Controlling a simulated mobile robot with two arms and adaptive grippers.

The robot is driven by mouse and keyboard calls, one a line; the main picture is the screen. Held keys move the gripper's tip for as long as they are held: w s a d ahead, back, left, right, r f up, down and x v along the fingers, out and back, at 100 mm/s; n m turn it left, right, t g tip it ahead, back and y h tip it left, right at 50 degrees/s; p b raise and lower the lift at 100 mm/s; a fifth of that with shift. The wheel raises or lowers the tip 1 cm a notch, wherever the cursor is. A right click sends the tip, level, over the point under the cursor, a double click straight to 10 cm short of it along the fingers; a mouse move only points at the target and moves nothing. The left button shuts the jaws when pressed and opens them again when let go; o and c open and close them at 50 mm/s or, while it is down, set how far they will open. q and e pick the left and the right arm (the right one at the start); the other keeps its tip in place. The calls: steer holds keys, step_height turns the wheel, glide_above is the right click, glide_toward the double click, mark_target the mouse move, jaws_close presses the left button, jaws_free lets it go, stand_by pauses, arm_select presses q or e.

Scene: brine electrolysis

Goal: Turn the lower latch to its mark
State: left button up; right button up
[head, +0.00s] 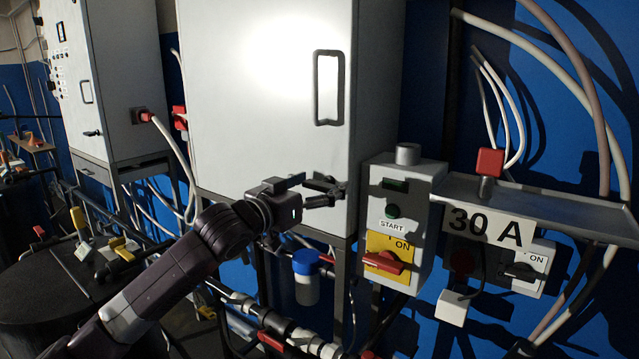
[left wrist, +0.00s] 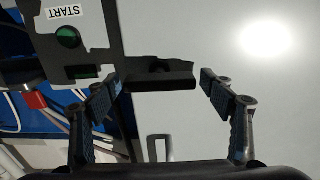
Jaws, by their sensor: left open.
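The lower latch shows in the left wrist view as a short dark bar (left wrist: 165,80), lying roughly level in the picture on the white cabinet door. My left gripper (left wrist: 161,84) is open, with one finger on each side of the bar's span. The left finger overlaps the bar's left end; I cannot tell whether they touch. In the head view my left gripper (head: 325,191) is at the lower right of the white cabinet door (head: 255,125), and the latch is hard to tell from the dark fingers. I cannot make out the mark. My right gripper is not in view.
A grey START box (head: 405,210) with a red switch (head: 384,262) stands just right of the gripper. The door's large handle (head: 316,88) is above. A blue-capped bottle (head: 306,280) is below. A 30 A sign (head: 485,224) and cables are farther right.

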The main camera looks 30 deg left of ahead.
arm_select(q)
steer(key=shift+c, duration=0.5)
steer(key=c, duration=1.1)
steer(key=shift+o, duration=0.2)
